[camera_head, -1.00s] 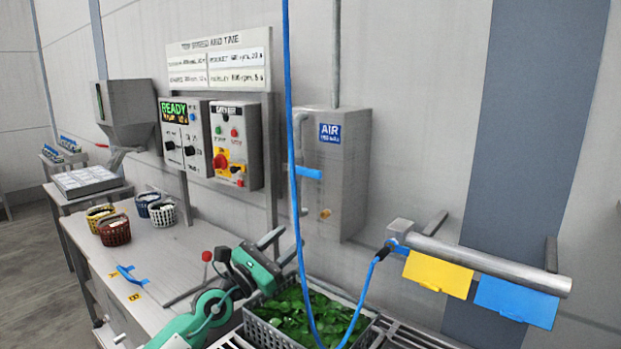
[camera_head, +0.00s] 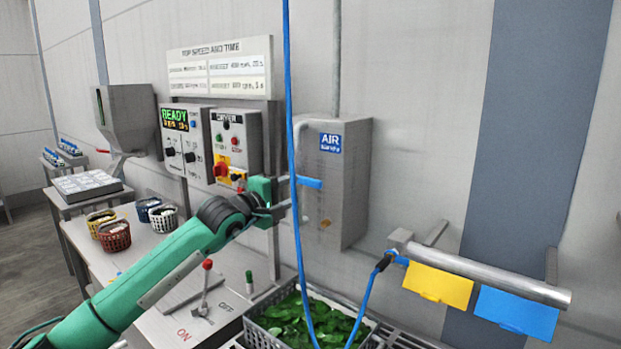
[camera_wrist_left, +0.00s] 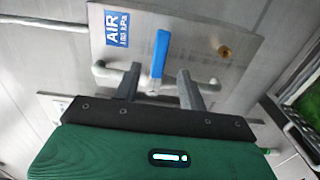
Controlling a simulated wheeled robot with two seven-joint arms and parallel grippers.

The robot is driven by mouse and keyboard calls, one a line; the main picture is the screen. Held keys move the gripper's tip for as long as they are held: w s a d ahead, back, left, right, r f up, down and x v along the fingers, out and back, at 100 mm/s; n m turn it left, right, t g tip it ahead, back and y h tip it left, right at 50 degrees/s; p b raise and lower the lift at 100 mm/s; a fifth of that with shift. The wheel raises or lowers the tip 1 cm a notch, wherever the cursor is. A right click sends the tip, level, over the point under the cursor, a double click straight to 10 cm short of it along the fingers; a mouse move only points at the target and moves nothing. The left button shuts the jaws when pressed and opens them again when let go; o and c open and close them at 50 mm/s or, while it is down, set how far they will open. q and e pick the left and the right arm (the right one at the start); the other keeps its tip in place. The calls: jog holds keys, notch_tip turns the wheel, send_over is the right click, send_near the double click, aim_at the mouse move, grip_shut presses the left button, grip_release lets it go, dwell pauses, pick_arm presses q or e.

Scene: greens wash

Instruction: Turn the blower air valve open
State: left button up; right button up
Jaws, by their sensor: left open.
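The blower air valve has a blue lever handle (camera_head: 309,183) on a grey pipe (camera_head: 297,150) at the left side of the grey AIR box (camera_head: 345,180). The lever lies crosswise to the pipe. My left gripper (camera_head: 285,189) is open, just left of the lever in the head view. In the left wrist view the blue lever (camera_wrist_left: 160,54) stands between the two fingertips (camera_wrist_left: 157,84), with gaps on both sides. I cannot tell whether either finger touches it. My right gripper is not in view.
A blue hose (camera_head: 289,90) hangs in front of the AIR box. The dryer panel (camera_head: 235,140) with a red knob is left of my gripper. A crate of greens (camera_head: 253,331) sits below. A red-knobbed lever (camera_head: 206,285) stands on the machine top near my forearm.

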aim_at(309, 184)
pick_arm(q)
jog(key=p+x, duration=0.2)
jog(key=x, duration=0.5)
jog(key=shift+w+d+p, duration=0.15)
jog(key=shift+w+p, duration=0.05)
jog(key=shift+p, duration=0.2)
jog(key=shift+w+d, duration=0.3)
jog(key=shift+w, duration=0.05)
grip_shut()
